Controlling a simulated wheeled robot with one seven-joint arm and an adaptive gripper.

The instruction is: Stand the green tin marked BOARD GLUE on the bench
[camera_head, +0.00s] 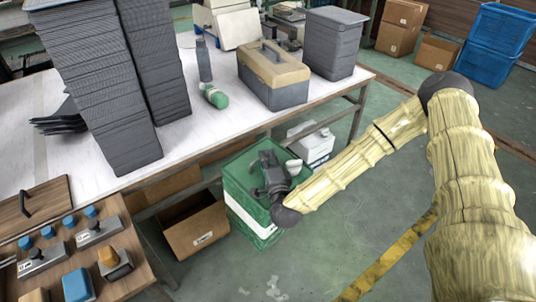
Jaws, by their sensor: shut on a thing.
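A green cylinder (215,97) with a pale end lies on its side on the bench (190,138), beside a dark grey bottle. No lettering is readable on it, so I cannot tell whether it is the BOARD GLUE tin. My gripper (268,166) is in front of the bench, low over a green crate (237,206). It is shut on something. A small white rounded object (294,164) shows at its right side and seems to be what it holds. The black gripper body hides much of that area.
Tall stacks of grey trays (100,75) fill the bench's left part. A tan and grey toolbox (273,75) and a grey bin (333,45) stand to the right. White bench top is free around the green cylinder. An open cardboard box (193,226) sits below.

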